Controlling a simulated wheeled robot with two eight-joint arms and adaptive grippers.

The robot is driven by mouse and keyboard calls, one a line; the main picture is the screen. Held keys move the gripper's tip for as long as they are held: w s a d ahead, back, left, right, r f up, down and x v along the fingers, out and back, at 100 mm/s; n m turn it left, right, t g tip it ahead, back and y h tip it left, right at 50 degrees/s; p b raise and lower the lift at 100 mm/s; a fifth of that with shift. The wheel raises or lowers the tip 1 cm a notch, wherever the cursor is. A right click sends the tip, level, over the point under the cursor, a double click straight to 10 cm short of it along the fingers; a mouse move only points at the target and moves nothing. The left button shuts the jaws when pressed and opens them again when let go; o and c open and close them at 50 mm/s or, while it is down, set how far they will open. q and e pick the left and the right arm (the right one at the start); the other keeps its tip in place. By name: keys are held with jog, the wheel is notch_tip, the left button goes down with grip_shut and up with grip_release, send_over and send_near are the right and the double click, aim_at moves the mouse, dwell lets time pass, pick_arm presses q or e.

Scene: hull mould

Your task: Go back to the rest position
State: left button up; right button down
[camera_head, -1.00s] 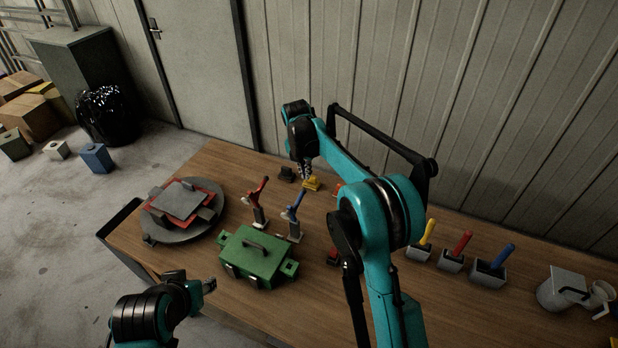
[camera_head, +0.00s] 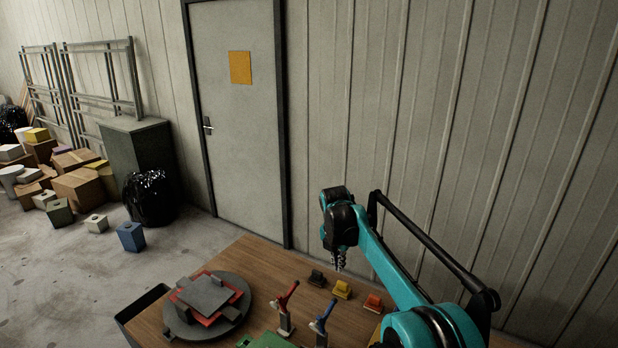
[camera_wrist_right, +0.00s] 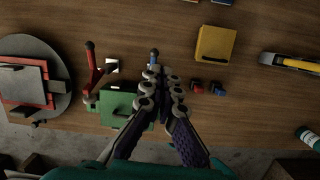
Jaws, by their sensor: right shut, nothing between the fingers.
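My right gripper (camera_head: 340,262) hangs over the far part of the wooden table in the head view, shut and empty, with its fingers pointing down. Its fingers also show in the right wrist view (camera_wrist_right: 160,92), closed together above the table. In the head view a small yellow block (camera_head: 342,289) shows just below the fingertips; the gap between them is hard to judge. My right arm reaches in from the lower right. My left gripper is out of view.
On the table (camera_head: 262,258) stand a round grey plate (camera_head: 236,283) with red and grey squares, a red-handled tool (camera_head: 287,296), a blue-handled tool (camera_head: 323,325) and a green box (camera_wrist_right: 116,104). A yellow block (camera_wrist_right: 215,43) lies in the wrist view. A ribbed wall (camera_head: 420,120) rises behind.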

jog(key=s+d+r+m+t+b, duration=0.1)
jog(key=s+d+m+b, duration=0.15)
jog(key=s+m, duration=0.55)
jog(key=s+d+m+t+b, duration=0.25)
jog(key=s+m, duration=0.35)
jog(key=s, duration=0.5)
jog(key=s+f+m+t+b, duration=0.1)
jog(key=s+f+m+b, duration=0.1)
jog(key=s+f+m, duration=0.4)
jog(key=s+d+f+m+y+b, duration=0.1)
jog(key=s+f+m+b, duration=0.2)
jog(key=s+f+m, duration=0.3)
jog(key=s+m, duration=0.2)
jog(key=s, duration=0.3)
jog(key=shift+f+t, duration=0.3)
jog(key=shift+t, duration=0.05)
